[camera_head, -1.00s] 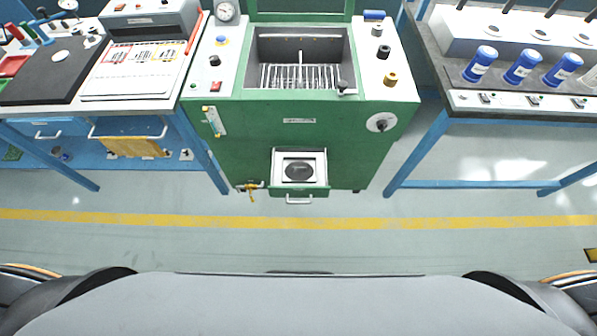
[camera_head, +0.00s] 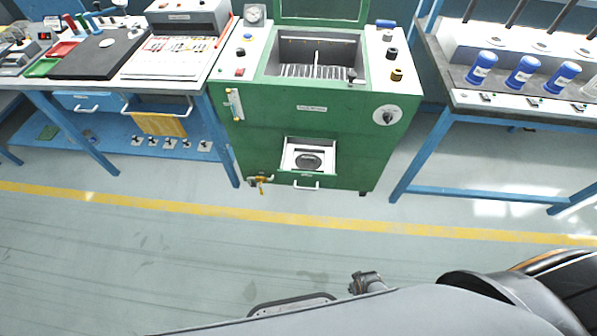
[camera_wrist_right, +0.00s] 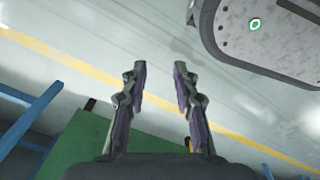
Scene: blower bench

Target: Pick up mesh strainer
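A round dark piece that looks like the mesh strainer (camera_head: 308,161) sits in a pale square frame in the small open drawer (camera_head: 306,182), low on the front of the green machine (camera_head: 300,135). It is small here, so I cannot be sure of its mesh. My right gripper (camera_wrist_right: 160,70) is open and empty in the right wrist view, its two fingers apart above the floor. It is well away from the drawer. My left gripper is not in view.
A yellow-brown valve (camera_head: 260,184) sticks out beside the drawer. A wire rack (camera_head: 317,71) lies in the machine's upper tank. Blue-legged benches stand on both sides, the right one with blue-capped bottles (camera_head: 481,68). The floor (camera_head: 200,260) in front is clear.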

